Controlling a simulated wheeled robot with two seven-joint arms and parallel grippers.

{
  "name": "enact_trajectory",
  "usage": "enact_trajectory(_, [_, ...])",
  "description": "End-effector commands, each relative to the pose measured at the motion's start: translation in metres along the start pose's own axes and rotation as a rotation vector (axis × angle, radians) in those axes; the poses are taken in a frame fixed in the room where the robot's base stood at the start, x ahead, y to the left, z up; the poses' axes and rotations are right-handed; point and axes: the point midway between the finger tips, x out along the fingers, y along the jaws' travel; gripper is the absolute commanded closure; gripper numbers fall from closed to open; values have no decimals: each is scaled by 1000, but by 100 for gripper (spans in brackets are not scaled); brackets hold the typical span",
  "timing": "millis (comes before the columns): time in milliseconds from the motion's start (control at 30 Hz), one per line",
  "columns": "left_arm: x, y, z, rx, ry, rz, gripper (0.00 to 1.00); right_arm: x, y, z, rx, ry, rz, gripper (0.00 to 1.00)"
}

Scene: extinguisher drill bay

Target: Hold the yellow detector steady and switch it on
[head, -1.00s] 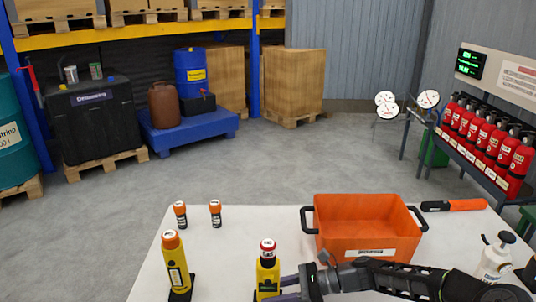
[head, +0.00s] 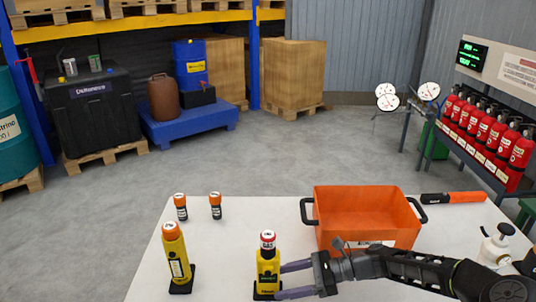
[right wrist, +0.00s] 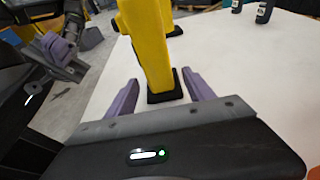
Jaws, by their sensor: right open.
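A yellow detector (head: 268,268) with a red-and-white top stands upright on a black base on the white table. A second yellow device (head: 176,258) with an orange top stands to its left. My right gripper (head: 281,280) is open and empty, its fingertips at the detector's right side. In the right wrist view, the yellow body (right wrist: 150,45) rises in line with the gap between the purple fingers (right wrist: 162,78); I cannot tell how far they reach around it. Part of my left gripper (right wrist: 62,48) shows at that view's upper left, its jaw state unclear.
On the table (head: 215,275), an orange crate (head: 366,213) stands behind my right arm. Two small orange-and-black items (head: 198,207) stand at the back left.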

Motion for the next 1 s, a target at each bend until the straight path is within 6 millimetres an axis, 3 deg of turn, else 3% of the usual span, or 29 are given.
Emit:
enact_trajectory(200, [0, 0, 0, 0, 0, 0, 100, -48, -1, -1, 0, 3, -6, 38])
enact_trajectory(400, [0, 0, 0, 0, 0, 0, 100, -77, 0, 0, 0, 1, -2, 38])
enact_trajectory(1000, [0, 0, 0, 0, 0, 0, 100, -84, 0, 0, 0, 0, -1, 38])
